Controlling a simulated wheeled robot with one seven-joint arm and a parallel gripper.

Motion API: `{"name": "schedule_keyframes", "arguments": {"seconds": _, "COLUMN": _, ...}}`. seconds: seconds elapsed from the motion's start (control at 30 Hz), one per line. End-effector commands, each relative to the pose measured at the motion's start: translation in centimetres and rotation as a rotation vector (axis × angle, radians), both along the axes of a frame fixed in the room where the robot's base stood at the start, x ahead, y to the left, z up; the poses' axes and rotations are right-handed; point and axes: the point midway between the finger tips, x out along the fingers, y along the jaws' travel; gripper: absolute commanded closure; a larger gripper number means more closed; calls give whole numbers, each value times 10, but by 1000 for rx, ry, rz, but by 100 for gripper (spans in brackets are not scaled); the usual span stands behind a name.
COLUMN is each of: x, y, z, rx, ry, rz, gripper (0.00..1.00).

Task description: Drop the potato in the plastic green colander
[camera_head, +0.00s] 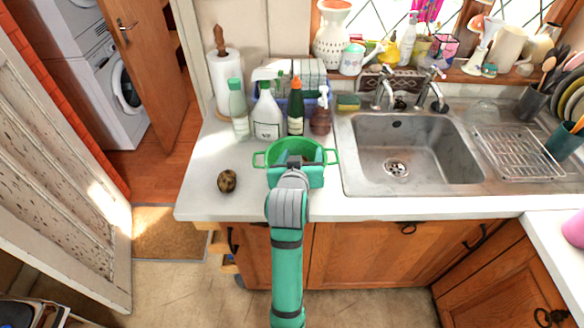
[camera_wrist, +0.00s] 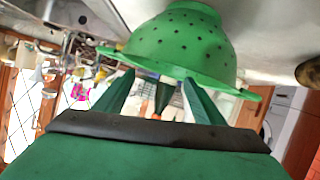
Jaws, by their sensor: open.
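The potato (camera_head: 227,181), brown and speckled, lies on the white counter left of the colander, near the front edge. Part of it shows at the right edge of the wrist view (camera_wrist: 309,72). The green plastic colander (camera_head: 293,147) stands upright on the counter left of the sink, with a handle on each side. It also shows, upside down, at the top of the wrist view (camera_wrist: 180,42). My gripper (camera_wrist: 158,80) is open and empty, with its two fingers apart and pointing toward the colander. In the head view my gripper (camera_head: 296,175) covers the colander's front. Contact cannot be told.
Several bottles stand behind the colander, including a white spray bottle (camera_head: 266,115) and a dark green bottle (camera_head: 296,108). A paper towel roll (camera_head: 226,82) is at the back left. The steel sink (camera_head: 440,160) is on the right. The counter around the potato is clear.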

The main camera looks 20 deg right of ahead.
Motion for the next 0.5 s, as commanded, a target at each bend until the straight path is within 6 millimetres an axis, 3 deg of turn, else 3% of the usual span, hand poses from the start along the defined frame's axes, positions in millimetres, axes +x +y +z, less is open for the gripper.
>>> {"name": "schedule_keyframes", "arguments": {"seconds": 0.17, "x": -14, "y": 9, "z": 7, "rx": -1, "ry": -1, "rz": 4, "gripper": 37}}
{"name": "schedule_keyframes", "arguments": {"seconds": 0.5, "x": -65, "y": 34, "z": 30, "rx": -1, "ry": -3, "rz": 6, "gripper": 37}}
